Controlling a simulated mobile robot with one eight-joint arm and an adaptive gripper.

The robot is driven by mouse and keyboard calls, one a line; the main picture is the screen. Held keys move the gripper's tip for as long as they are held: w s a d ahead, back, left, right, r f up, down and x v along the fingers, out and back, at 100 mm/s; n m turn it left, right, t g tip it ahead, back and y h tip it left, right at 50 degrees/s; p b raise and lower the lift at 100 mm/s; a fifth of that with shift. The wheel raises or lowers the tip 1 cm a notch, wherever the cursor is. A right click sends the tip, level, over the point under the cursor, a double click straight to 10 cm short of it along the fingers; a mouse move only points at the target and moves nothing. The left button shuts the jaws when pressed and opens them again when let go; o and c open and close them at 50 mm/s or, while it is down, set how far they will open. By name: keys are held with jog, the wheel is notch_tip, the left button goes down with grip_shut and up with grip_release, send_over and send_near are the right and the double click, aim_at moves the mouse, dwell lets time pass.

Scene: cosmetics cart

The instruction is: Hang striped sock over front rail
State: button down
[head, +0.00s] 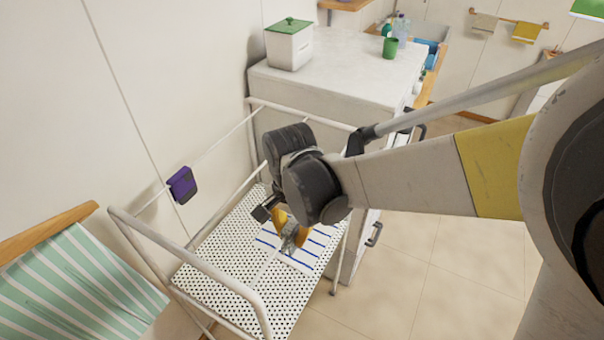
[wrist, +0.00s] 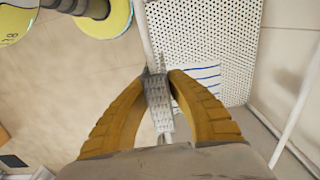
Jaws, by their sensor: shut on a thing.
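My gripper (wrist: 158,92) has yellow-orange fingers shut on a small grey-white, knit-looking cloth (wrist: 158,108). I take it to be the sock, but its stripes cannot be made out. The cloth lies at the cart's white front rail (wrist: 147,35), which runs above and below it in the wrist view; whether it is draped over the rail cannot be told. In the head view my gripper (head: 290,232) is over the cart, with the grey cloth (head: 289,242) between its fingers.
A white cloth with blue stripes (head: 322,241) lies on the perforated shelf (head: 225,265). A purple cloth (head: 182,185) hangs on the back rail. A cabinet (head: 340,75) stands behind the cart; a green-striped towel (head: 75,285) hangs at left. Floor at right is clear.

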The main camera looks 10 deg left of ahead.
jog(key=c, duration=1.3)
grip_release()
jog(key=shift+c, duration=0.2)
notch_tip(320, 180, up, 11)
jog(key=shift+r, duration=0.2)
jog(key=shift+d+r, duration=0.15)
jog(key=s+d+f+n+t+b, duration=0.2)
jog(key=d+f+b, duration=0.5)
jog(key=d, duration=0.5)
jog(key=s+d+f+n+t+b, duration=0.2)
jog(key=d+f+t+b, duration=0.3)
jog(key=d, duration=0.8)
notch_tip(320, 180, down, 2)
jog(key=s+b, duration=0.1)
jog(key=b, duration=0.2)
jog(key=shift+s+d+f+n, duration=0.15)
jog(key=shift+s+f+n, duration=0.05)
jog(key=shift+s+n, duration=0.1)
